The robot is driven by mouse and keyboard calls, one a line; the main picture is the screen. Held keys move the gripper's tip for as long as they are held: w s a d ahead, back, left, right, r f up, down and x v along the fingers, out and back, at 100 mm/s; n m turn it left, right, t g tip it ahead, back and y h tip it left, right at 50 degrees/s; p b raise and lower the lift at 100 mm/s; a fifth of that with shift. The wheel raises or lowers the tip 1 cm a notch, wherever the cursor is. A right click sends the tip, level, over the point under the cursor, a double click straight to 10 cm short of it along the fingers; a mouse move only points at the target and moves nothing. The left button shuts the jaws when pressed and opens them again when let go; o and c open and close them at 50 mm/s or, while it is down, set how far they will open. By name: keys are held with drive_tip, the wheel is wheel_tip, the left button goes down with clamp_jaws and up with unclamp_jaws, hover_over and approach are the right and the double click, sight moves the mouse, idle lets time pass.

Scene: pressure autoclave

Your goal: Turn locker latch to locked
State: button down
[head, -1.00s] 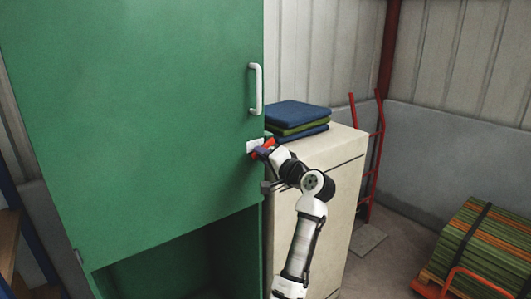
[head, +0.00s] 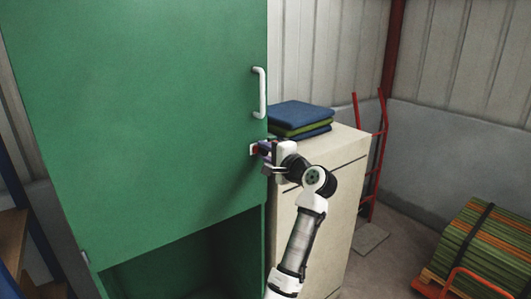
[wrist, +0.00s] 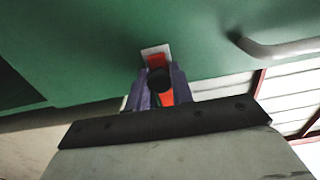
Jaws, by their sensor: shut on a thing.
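The green locker (head: 140,120) has a closed upper door with a white vertical handle (head: 260,92) near its right edge. Below the handle is the latch, a red lever on a small white plate (head: 253,149). My gripper (head: 266,150) is at the latch and shut on it. In the wrist view, the purple fingers of my gripper (wrist: 158,92) close around the red latch (wrist: 156,60), with its white plate (wrist: 149,50) just beyond. A dark round part hides the middle of the latch. The lever's exact angle is mostly hidden by the fingers.
A cream cabinet (head: 318,215) stands right of the locker, close to my arm, with folded blue and green cloths (head: 300,118) on top. A red hand truck (head: 378,155) stands behind it. A strapped green-orange stack (head: 490,245) is at the lower right. The locker's lower bay (head: 210,260) is open.

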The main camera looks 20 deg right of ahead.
drive_tip(key=c, duration=1.3)
unclamp_jaws()
drive_tip(key=b+v, duration=0.5)
drive_tip(key=v, duration=0.9)
drive_tip(key=shift+r, duration=0.1)
drive_tip(key=shift+w, duration=0.1)
